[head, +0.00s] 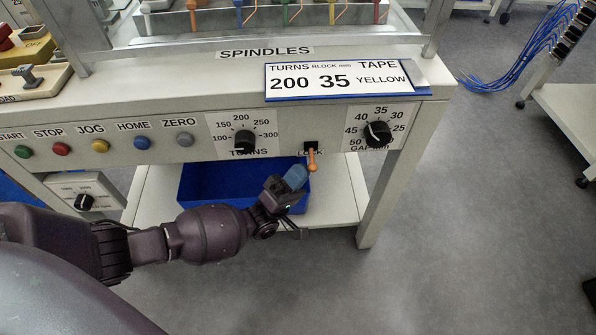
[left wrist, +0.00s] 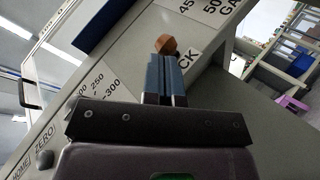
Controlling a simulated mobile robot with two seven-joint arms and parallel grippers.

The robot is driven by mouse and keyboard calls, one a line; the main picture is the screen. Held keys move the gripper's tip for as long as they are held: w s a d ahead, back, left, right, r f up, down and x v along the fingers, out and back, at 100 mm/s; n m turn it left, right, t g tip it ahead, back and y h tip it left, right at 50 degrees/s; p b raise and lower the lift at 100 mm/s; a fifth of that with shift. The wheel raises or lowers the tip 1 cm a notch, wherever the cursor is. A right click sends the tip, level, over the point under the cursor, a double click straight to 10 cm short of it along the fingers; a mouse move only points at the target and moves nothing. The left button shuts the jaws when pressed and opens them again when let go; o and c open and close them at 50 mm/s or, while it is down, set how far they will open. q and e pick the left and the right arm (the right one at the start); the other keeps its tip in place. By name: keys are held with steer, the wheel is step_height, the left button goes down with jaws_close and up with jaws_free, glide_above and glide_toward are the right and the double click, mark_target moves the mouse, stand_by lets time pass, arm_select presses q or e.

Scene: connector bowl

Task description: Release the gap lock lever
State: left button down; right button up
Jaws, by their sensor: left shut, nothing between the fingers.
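My right gripper is not in view.
The gap knob (head: 377,134) is right of the lever and the turns knob (head: 244,141) is left of it. A row of coloured buttons (head: 100,146) runs further left. A blue bin (head: 215,185) sits on the shelf below. A sign (head: 340,78) stands above. Open floor lies right.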

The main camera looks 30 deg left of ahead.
arm_select(q)
steer(key=shift+r+n+t+y, duration=0.2)
steer(key=shift+n+t+y, duration=0.1)
steer(key=shift+n+y, duration=0.35)
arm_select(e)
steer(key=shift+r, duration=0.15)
arm_select(q)
steer(key=r+n+g+y+p, duration=0.1)
steer(key=n+y+p, duration=0.1)
steer(key=n+y, duration=0.1)
steer(key=s+r+n+y+p, duration=0.1)
steer(key=n+y+p, duration=0.1)
steer(key=n+y, duration=0.2)
steer(key=d+r+n+g+y+p, duration=0.1)
steer(key=n+y+p, duration=0.2)
steer(key=n, duration=0.3)
steer(key=shift+s+r+g+y, duration=0.3)
steer(key=shift+s+r+y, duration=0.05)
steer(key=shift+y, duration=0.4)
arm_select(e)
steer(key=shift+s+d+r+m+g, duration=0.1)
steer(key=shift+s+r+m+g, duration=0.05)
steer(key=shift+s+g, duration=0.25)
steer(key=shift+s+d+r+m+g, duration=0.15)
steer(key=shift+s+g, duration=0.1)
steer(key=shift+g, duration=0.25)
arm_select(q)
steer(key=shift+s+d, duration=0.1)
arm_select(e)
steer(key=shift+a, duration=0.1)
